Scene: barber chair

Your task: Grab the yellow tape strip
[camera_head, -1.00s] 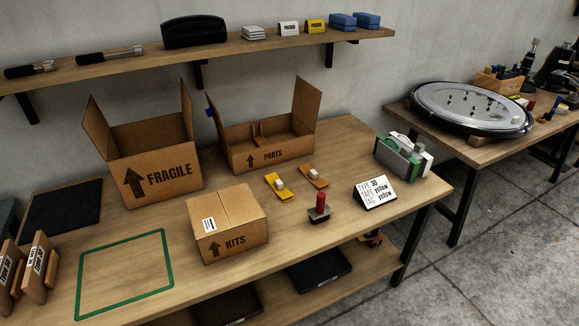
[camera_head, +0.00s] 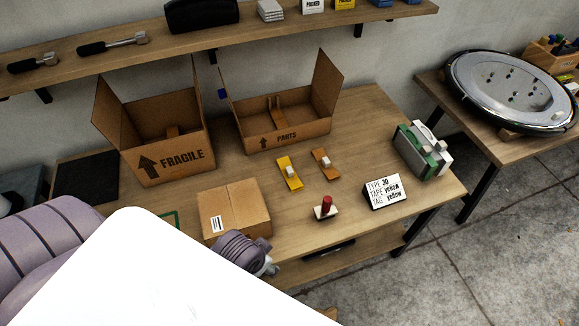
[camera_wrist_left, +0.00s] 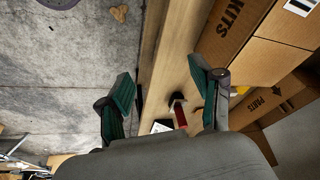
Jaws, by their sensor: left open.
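The yellow tape strip (camera_head: 289,174) lies flat on the wooden table in the head view, with a small pale block on it. It is left of a similar orange strip (camera_head: 326,164). A small patch of yellow shows beside the right finger in the left wrist view, but I cannot tell if it is the strip. My left gripper (camera_wrist_left: 165,92) is open and empty in the left wrist view, by the table's front edge near the KITS box (camera_wrist_left: 255,30). Its fingers are not clearly visible in the head view. My right gripper is not in view.
The closed box (camera_head: 233,207) is partly behind my arm. A red-handled stamp (camera_head: 326,208) and a white sign (camera_head: 383,192) stand near the front edge. The FRAGILE box (camera_head: 170,160) and PARTS box (camera_head: 285,135) stand open behind. Table around the strips is clear.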

